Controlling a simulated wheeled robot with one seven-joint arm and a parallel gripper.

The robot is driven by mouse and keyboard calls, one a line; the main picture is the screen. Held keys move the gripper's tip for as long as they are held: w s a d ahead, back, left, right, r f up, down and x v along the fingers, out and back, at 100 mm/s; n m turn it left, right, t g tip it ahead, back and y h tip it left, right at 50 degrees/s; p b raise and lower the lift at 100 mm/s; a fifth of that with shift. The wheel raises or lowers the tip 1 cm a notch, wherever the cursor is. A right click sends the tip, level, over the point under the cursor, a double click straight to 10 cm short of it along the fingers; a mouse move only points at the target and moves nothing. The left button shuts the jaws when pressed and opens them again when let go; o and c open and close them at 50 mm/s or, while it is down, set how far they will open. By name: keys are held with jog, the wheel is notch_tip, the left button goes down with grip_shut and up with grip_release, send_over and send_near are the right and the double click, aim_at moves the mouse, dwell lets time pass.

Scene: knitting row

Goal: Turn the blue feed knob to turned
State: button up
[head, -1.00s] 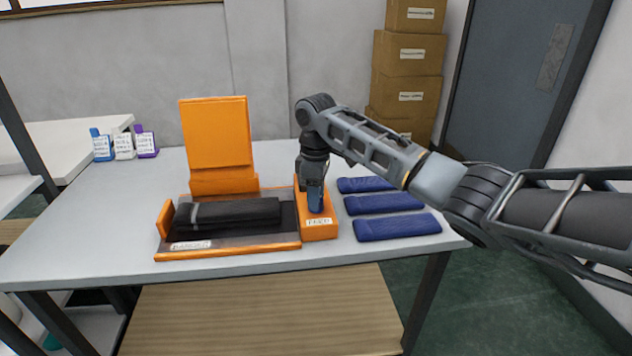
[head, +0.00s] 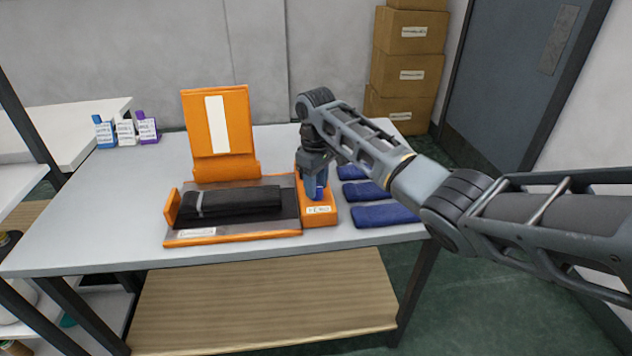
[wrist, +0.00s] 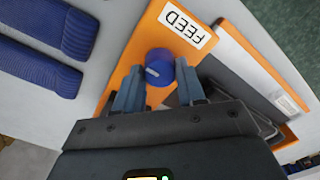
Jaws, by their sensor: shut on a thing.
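The blue feed knob (wrist: 160,68) is round with a pale mark on its top. It sits on an orange block with a white FEED label (wrist: 180,31). In the head view the knob (head: 320,192) is mostly hidden by my fingers. My gripper (head: 315,189) comes down onto it from above. In the wrist view the two blue-grey fingers of my gripper (wrist: 160,86) stand on either side of the knob and are shut on it.
Left of the orange block, a black folded roll (head: 235,203) lies on an orange-edged tray, with an upright orange panel (head: 219,125) behind. Several blue knitted pieces (head: 386,215) lie close on the right. Small labelled bottles (head: 147,127) stand at the back left.

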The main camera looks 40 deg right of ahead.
jog(key=o, duration=1)
jog(key=shift+o, duration=0.2)
notch_tip(320, 180, up, 8)
jog(key=shift+f+b, duration=0.1)
jog(key=shift+b, duration=0.5)
jog(key=shift+s+a, duration=0.1)
